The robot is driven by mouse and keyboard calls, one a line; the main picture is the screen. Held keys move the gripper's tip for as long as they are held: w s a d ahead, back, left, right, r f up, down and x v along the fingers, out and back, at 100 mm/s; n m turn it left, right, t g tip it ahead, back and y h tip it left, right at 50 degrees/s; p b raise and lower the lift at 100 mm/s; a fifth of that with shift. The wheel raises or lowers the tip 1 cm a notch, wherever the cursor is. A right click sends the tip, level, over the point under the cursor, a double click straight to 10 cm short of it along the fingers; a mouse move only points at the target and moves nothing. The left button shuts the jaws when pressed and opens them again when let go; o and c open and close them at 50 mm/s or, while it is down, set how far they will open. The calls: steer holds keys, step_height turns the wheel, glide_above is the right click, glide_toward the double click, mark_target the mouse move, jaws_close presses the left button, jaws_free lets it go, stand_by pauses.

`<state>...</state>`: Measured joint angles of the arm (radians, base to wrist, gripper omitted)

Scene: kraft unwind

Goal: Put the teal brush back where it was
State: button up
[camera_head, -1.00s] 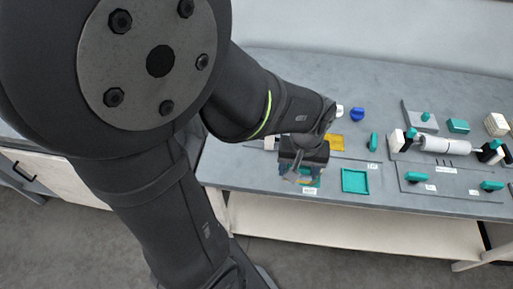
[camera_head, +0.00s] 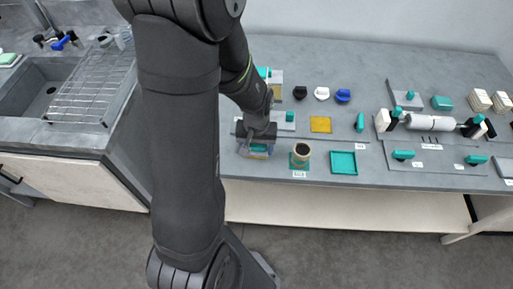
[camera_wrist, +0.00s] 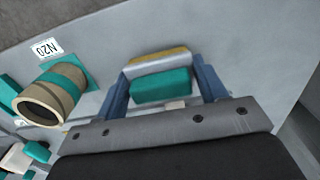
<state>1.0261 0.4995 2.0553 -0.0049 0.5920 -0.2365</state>
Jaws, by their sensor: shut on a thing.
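The teal brush (camera_wrist: 162,87) is a teal block with a pale, yellow-topped strip along its far side. In the wrist view it sits between the two blue fingers of my gripper (camera_wrist: 162,78), which is shut on it. In the head view my gripper (camera_head: 256,148) is near the front left of the grey table, left of a brown ring (camera_head: 301,148) on a teal mat (camera_head: 300,163). Only a small part of the brush (camera_head: 257,153) shows there below the gripper. I cannot tell whether it touches the table.
A teal square tray (camera_head: 333,170) lies right of the ring. Behind are a yellow square (camera_head: 320,124), a teal handle (camera_head: 360,121), and black, white and blue (camera_head: 343,95) knobs. A white roller (camera_head: 430,122) stands at right. A sink with a wire rack (camera_head: 85,90) is at left.

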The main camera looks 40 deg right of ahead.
mark_target(256, 145)
steer(key=shift+f, duration=0.4)
steer(key=shift+f, duration=0.2)
steer(key=o, duration=0.9)
step_height(256, 145, up, 12)
steer(key=shift+r, duration=0.2)
steer(key=shift+f, duration=5.55)
